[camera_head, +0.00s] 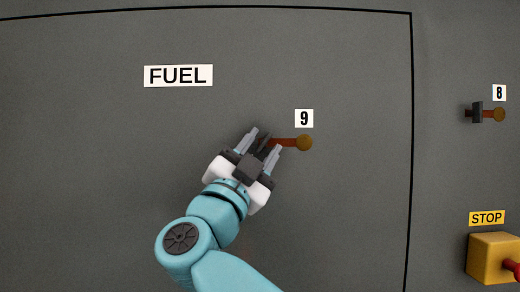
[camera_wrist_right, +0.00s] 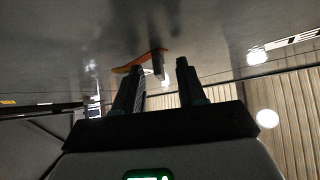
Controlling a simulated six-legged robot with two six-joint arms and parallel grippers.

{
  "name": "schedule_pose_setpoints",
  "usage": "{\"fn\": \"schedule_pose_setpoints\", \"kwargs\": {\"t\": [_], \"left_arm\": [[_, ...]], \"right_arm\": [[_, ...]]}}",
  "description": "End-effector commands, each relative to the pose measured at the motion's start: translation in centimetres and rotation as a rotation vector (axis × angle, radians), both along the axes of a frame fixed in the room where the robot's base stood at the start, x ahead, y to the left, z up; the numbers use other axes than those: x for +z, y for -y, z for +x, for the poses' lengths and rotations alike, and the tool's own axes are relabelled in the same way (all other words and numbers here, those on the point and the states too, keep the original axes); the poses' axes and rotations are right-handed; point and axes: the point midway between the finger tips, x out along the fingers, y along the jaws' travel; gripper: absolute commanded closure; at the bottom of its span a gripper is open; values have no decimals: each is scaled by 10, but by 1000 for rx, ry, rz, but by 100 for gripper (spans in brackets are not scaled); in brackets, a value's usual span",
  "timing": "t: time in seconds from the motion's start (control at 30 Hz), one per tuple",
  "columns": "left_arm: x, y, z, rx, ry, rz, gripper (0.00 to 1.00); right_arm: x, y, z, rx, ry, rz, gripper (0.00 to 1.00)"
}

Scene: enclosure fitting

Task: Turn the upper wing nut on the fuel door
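The fuel door (camera_head: 90,170) is a flat grey panel with a FUEL label (camera_head: 178,76). On it, under the number 9, is a wing nut (camera_head: 290,142) with an orange-brown arm and a round yellowish end at the right. It is the only one I see on the door. My right gripper (camera_head: 262,146) is in front of its left end, which is partly hidden. In the wrist view the right gripper (camera_wrist_right: 161,72) has its fingers apart, with nothing held between them. The orange wing nut (camera_wrist_right: 138,62) lies just beyond the fingertips; contact cannot be told. My left gripper is not in view.
Right of the door edge (camera_head: 410,150) is a similar handle (camera_head: 499,115) with a dark block, under the number 8. Below it a yellow STOP box (camera_head: 492,258) with a red part sticks out. The door face around label 9 is otherwise clear.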

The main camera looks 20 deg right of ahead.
Motion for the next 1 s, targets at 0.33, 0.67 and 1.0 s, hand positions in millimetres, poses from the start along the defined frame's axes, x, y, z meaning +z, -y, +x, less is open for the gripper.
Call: {"fn": "schedule_pose_setpoints", "kwargs": {"t": [0.33, 0.67, 1.0], "left_arm": [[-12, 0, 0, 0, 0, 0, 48], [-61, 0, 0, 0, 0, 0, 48], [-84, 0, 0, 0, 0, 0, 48]], "right_arm": [[-11, -8, -7, 1, 1, 0, 60], [-62, -57, -54, 4, 0, -1, 60], [-92, -93, -88, 1, -1, -1, 60]]}}
